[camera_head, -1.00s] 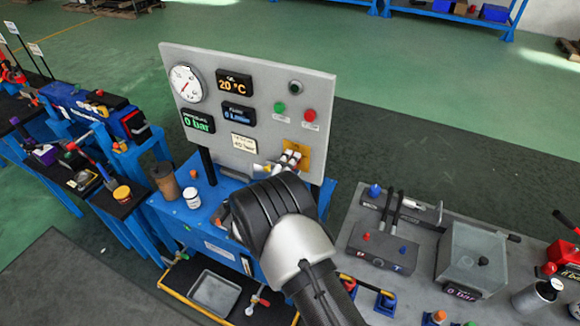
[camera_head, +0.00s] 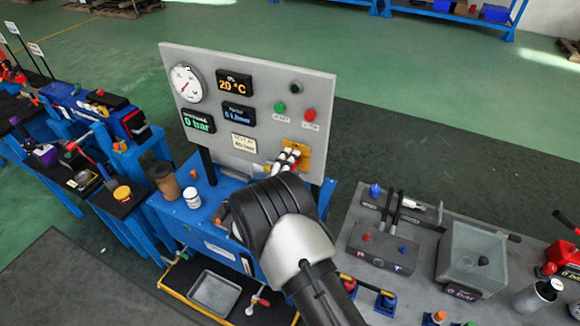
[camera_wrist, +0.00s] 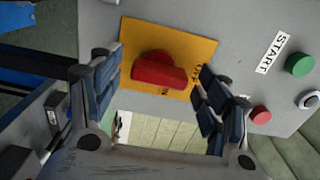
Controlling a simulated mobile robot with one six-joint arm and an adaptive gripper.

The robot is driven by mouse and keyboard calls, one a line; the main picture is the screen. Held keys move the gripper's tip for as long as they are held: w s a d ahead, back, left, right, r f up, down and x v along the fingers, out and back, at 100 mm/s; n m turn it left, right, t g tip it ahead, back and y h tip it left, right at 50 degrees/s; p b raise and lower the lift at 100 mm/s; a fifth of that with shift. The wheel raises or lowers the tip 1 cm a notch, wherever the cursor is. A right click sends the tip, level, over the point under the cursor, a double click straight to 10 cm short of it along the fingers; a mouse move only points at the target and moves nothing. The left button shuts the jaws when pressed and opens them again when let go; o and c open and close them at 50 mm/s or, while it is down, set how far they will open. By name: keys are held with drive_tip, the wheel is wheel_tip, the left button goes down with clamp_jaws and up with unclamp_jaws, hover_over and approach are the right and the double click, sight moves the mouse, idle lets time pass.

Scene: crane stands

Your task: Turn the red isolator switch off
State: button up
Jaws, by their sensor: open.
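The red isolator switch (camera_wrist: 158,70) is a red knob on a yellow plate (camera_wrist: 190,43) on the grey panel. In the wrist view its handle bar lies roughly level across the picture, and an "OFF" mark is partly visible at its right. My gripper (camera_wrist: 158,95) is open, with one finger on each side of the knob; I cannot tell whether either touches it. In the head view my gripper (camera_head: 288,160) is at the yellow plate (camera_head: 303,152), and it and my arm hide most of the switch.
The panel (camera_head: 260,90) also bears a green START button (camera_head: 280,107) and a red STOP button (camera_head: 309,115), close above the switch. A dial gauge (camera_head: 186,83) and displays are to the left. A brown cup (camera_head: 165,180) and white jar (camera_head: 192,198) stand on the blue bench.

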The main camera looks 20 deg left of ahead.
drive_tip(key=shift+s, duration=0.1)
drive_tip(key=s+a, duration=0.1)
drive_tip(key=s, duration=1)
drive_tip(key=shift+s, duration=0.4)
drive_tip(key=shift+d, duration=0.1)
